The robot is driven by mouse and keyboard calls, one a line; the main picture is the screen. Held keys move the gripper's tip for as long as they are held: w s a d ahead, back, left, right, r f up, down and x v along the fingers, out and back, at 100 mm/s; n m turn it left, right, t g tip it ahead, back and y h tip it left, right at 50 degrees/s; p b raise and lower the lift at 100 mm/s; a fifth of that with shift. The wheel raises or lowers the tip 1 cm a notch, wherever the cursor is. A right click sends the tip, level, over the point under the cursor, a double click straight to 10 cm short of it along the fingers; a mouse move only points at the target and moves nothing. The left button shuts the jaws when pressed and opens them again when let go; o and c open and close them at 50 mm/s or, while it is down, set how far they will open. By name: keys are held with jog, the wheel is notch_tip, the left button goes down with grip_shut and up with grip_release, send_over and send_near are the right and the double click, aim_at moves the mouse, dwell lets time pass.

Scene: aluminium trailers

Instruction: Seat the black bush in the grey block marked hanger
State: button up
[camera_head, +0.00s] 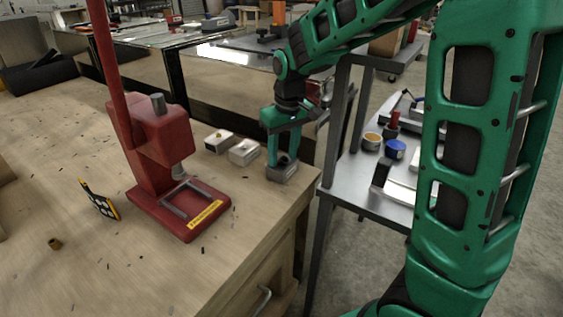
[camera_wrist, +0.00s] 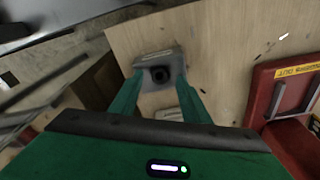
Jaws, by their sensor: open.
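A grey block (camera_head: 283,174) stands near the bench's right corner, below my gripper (camera_head: 284,160). It also shows in the wrist view (camera_wrist: 143,60). A round black ring with a dark centre, which looks like the black bush (camera_wrist: 160,74), sits in the top of this block; how deep it sits I cannot tell. My gripper is open, with its green fingers pointing down on either side of the bush, close over the block. I cannot tell whether the fingertips touch anything. No marking is readable on the block.
Two paler blocks (camera_head: 219,141) (camera_head: 244,152) stand just left of my gripper. A red press (camera_head: 160,140) stands further left on the wooden bench. The bench's front-left area is mostly clear.

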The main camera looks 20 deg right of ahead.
aim_at(282, 158)
jog(key=shift+s+f, duration=0.15)
jog(key=shift+f, duration=0.15)
jog(key=shift+f, duration=0.1)
grip_shut()
jog(key=shift+d+r, duration=0.1)
jog(key=shift+r, duration=0.35)
jog(key=r, duration=0.3)
jog(key=shift+a+r, duration=0.35)
jog(key=s+a+r, duration=0.5)
jog(key=a+r, duration=0.1)
jog(key=a, duration=0.3)
jog(key=shift+s+a+r, duration=0.3)
jog(key=shift+r, duration=0.05)
